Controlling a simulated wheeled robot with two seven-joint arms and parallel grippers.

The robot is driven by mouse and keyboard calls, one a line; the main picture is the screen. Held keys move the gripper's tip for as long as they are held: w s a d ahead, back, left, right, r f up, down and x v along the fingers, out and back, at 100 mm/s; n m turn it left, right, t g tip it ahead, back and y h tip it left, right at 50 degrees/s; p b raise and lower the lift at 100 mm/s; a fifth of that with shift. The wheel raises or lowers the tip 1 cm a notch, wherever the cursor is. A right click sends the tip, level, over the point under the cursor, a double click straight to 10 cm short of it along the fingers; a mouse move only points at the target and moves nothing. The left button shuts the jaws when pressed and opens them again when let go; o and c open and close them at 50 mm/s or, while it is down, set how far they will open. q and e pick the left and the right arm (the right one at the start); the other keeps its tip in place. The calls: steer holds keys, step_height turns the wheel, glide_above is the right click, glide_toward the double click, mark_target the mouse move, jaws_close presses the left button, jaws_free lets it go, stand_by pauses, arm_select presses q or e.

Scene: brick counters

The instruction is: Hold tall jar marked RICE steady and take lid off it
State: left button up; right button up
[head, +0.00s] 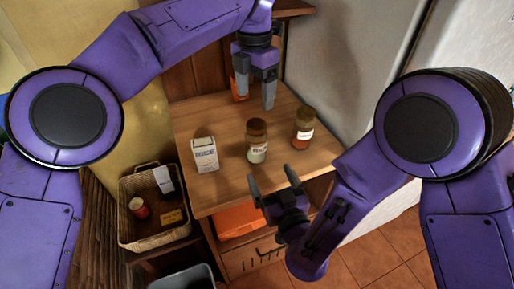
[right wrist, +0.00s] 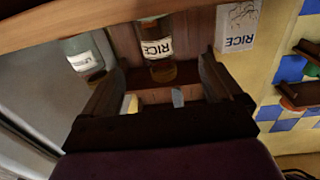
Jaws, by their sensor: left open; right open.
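The tall jar marked RICE (head: 257,150) stands upright on the wooden counter, with its brown lid (head: 257,127) on. It also shows in the right wrist view (right wrist: 157,46), upside down there, between the finger lines. My left gripper (head: 255,100) is open and empty, pointing down above the counter behind the jar. My right gripper (head: 271,176) is open and empty at the counter's front edge, in front of the jar and apart from it. Its two fingers also show in the right wrist view (right wrist: 160,62). Neither gripper touches the jar.
A white box marked RICE (head: 205,155) stands left of the jar. A second lidded jar (head: 303,132) with reddish contents stands to its right. An orange object (head: 238,92) is partly hidden behind my left gripper. A wicker basket (head: 128,228) sits lower left. The counter's front (head: 225,196) is clear.

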mark_target(256, 124)
arm_select(q)
steer(key=shift+s+f, duration=0.15)
steer(key=shift+w+d+f, duration=0.1)
steer(key=shift+w+d, duration=0.05)
steer(key=shift+w, duration=0.1)
arm_select(e)
steer(key=x, duration=1)
steer(key=shift+w+f, duration=0.15)
steer(key=shift+w, duration=0.25)
jaws_close()
arm_select(q)
steer(key=m, duration=1.3)
steer(key=shift+f+m, duration=0.3)
step_height(256, 124, down, 7)
steer(key=shift+f, duration=0.2)
